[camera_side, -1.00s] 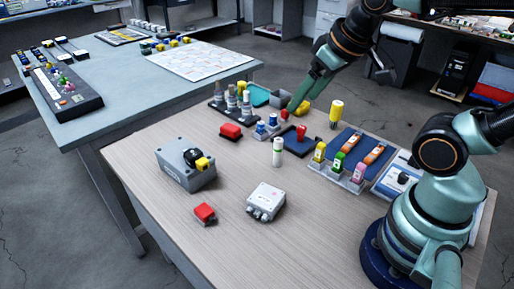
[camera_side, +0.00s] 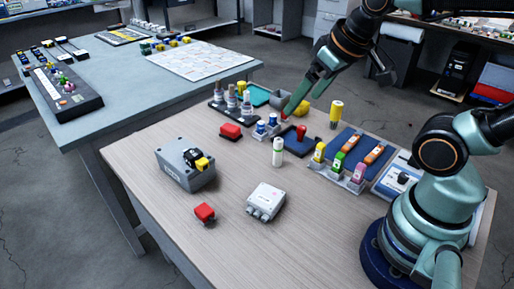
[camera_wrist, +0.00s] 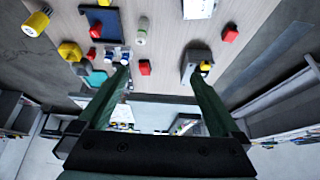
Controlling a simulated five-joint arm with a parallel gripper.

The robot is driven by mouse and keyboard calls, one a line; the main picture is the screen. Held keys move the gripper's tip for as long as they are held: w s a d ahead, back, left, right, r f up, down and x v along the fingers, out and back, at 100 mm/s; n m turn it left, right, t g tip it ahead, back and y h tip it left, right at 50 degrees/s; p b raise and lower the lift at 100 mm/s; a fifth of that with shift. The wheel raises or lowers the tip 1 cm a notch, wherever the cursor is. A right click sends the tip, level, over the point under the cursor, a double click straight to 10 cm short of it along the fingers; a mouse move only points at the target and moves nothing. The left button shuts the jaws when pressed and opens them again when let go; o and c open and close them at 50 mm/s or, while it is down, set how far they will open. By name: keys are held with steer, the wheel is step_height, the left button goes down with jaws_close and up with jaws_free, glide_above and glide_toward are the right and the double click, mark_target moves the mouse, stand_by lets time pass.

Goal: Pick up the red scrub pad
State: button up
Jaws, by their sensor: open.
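The red scrub pad looks to be the low red block (camera_side: 230,131) lying on the near wooden table, left of the small blue-capped bottles. It also shows in the wrist view (camera_wrist: 145,67), in line with the gap between my fingertips. My gripper (camera_side: 292,105) is open and empty, angled down over the back of the table, right of the pad and apart from it. Both fingers (camera_wrist: 158,70) show in the wrist view. Another red block (camera_side: 204,213) with a dark part lies near the front edge.
A grey box with a yellow-and-black knob (camera_side: 183,172), a white box (camera_side: 266,201) and a white bottle (camera_side: 278,152) stand on the table. A rack of grey bottles (camera_side: 232,107) is behind the pad. The wood between the pad and the white bottle is clear.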

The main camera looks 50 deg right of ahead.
steer(key=w+r+m+g, duration=0.1)
steer(key=w+r+m, duration=0.1)
steer(key=w+m, duration=0.35)
steer(key=m+g, duration=0.3)
steer(key=m, duration=0.9)
glide_above(231, 127)
steer(key=s, duration=0.1)
steer(key=f, duration=2)
steer(key=shift+a, duration=0.3)
steer(key=shift+w+d+f, duration=0.1)
steer(key=shift+w+f, duration=0.05)
steer(key=shift+f, duration=0.7)
steer(key=shift+w+d+f, duration=0.1)
steer(key=shift+w+f, duration=0.05)
steer(key=shift+f, duration=0.7)
steer(key=shift+w+d+f, duration=0.1)
steer(key=shift+w+f, duration=0.05)
steer(key=shift+f, duration=0.7)
steer(key=c, duration=1.2)
